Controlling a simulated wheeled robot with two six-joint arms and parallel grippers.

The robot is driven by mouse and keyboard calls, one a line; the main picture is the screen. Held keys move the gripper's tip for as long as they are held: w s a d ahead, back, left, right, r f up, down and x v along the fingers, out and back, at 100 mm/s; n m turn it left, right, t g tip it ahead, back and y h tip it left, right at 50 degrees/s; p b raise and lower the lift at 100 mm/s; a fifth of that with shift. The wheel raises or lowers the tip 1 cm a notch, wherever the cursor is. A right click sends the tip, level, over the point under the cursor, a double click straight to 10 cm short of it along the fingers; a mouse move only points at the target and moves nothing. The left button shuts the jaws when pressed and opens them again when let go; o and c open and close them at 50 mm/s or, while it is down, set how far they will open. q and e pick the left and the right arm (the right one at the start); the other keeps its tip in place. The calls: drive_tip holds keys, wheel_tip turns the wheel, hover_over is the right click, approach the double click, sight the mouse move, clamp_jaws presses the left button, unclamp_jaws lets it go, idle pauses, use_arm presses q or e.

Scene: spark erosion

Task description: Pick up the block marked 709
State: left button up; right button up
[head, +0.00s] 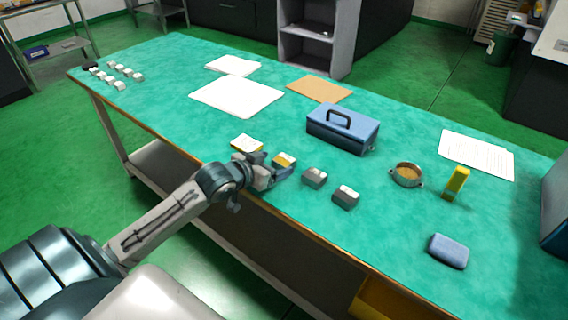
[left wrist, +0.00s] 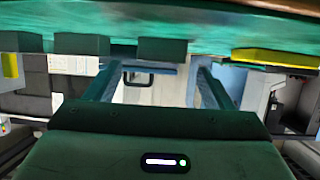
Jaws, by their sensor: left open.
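Three small grey blocks stand in a row near the table's front edge: a near-left block with a yellowish top (head: 284,159), a middle block (head: 315,177) and a right block (head: 346,195). The number 709 cannot be read on any of them. My left gripper (head: 271,171) is open and empty, low beside the near-left block, on its front side. In the left wrist view, which looks upside down, a block (left wrist: 163,49) lies ahead between the fingers (left wrist: 155,66), with other blocks to the left. My right gripper is out of view.
A yellow-and-white pad (head: 246,143) lies just left of the blocks. A blue toolbox (head: 343,129) stands behind them. A round tan-filled ring (head: 407,175), yellow upright object (head: 456,183) and blue-grey lump (head: 449,251) are at right. Several small blocks (head: 121,74) stand far left.

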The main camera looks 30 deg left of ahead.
sight(284, 160)
use_arm(q)
drive_tip(key=x, duration=0.5)
drive_tip(key=shift+s, duration=0.1)
drive_tip(key=shift+c, duration=0.2)
drive_tip(key=c, duration=1.4)
